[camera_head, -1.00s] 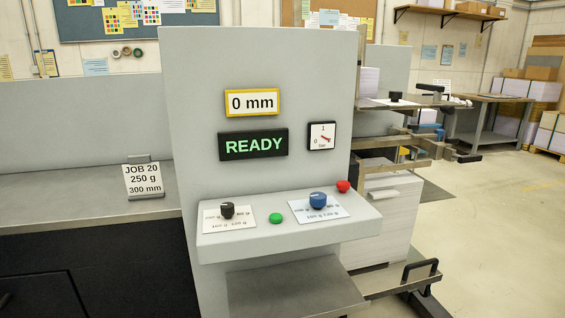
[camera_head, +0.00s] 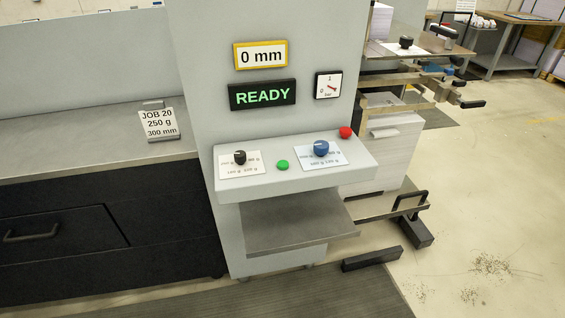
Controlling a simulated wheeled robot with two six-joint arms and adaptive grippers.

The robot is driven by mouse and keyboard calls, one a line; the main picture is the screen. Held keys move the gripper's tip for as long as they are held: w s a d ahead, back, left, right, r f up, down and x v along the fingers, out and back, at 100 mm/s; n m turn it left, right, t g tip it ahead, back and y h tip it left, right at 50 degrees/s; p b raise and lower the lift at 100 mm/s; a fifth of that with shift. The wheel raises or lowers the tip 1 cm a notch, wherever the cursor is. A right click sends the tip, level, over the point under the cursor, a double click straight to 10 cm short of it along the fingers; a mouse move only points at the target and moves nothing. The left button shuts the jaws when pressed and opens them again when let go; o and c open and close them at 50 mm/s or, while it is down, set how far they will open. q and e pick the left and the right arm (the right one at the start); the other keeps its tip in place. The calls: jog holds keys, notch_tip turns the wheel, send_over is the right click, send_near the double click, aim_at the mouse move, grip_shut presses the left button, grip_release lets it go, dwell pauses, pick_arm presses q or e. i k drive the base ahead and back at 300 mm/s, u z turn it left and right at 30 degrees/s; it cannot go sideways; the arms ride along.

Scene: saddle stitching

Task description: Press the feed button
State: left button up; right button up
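The control shelf (camera_head: 290,184) juts from the grey machine panel. A green button (camera_head: 282,165) sits in its middle, between a black knob (camera_head: 239,157) on the left and a blue knob (camera_head: 321,148) on the right. A red button (camera_head: 345,132) is at the shelf's back right. No label on either button can be read, so I cannot tell by name which is the feed button. The display (camera_head: 262,95) reads READY and the yellow-framed display (camera_head: 260,55) reads 0 mm. Neither of my grippers is in view.
A JOB 20, 250 g, 300 mm card (camera_head: 158,124) stands on the metal counter (camera_head: 90,137) at left. A lower metal tray (camera_head: 298,228) sticks out below the shelf. A black bar (camera_head: 372,259) lies low at right. Open floor (camera_head: 490,220) extends right.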

aim_at(282, 164)
jog(key=z, duration=0.55)
jog(key=k, duration=1.2)
jog(key=z, duration=1.25)
jog(key=i, duration=1.85)
jog(key=u, duration=1.55)
jog(key=i, duration=0.3)
jog(key=u, duration=0.1)
